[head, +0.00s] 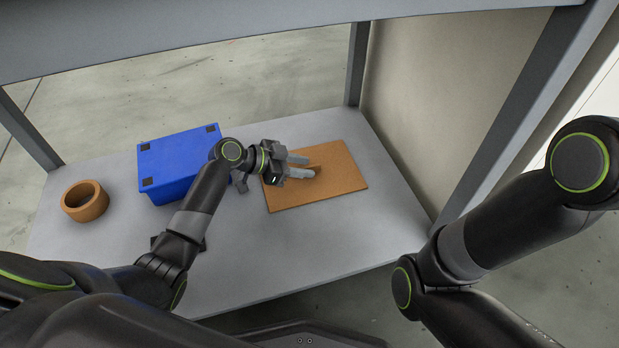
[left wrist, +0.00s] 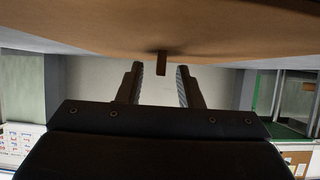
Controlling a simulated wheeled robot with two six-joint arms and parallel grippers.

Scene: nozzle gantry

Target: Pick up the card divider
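The card divider, as far as I can tell, is the flat brown board (head: 345,185) lying on the right part of the grey table. My left gripper (head: 304,165) is over its left half, with its two fingers apart and pointing right. In the left wrist view the board (left wrist: 230,25) fills the top, and a small brown tab (left wrist: 162,64) stands out from it, in line with the gap between the open fingers (left wrist: 158,85). The fingers do not appear to touch the tab. My right gripper is out of view; only its arm shows on the right.
A blue box (head: 180,155) with dark corner patches stands left of the board, close to my left arm. A brown ring (head: 85,201) lies at the table's far left. The table (head: 300,245) is clear in front of the board. A beige wall panel (head: 440,90) borders the right side.

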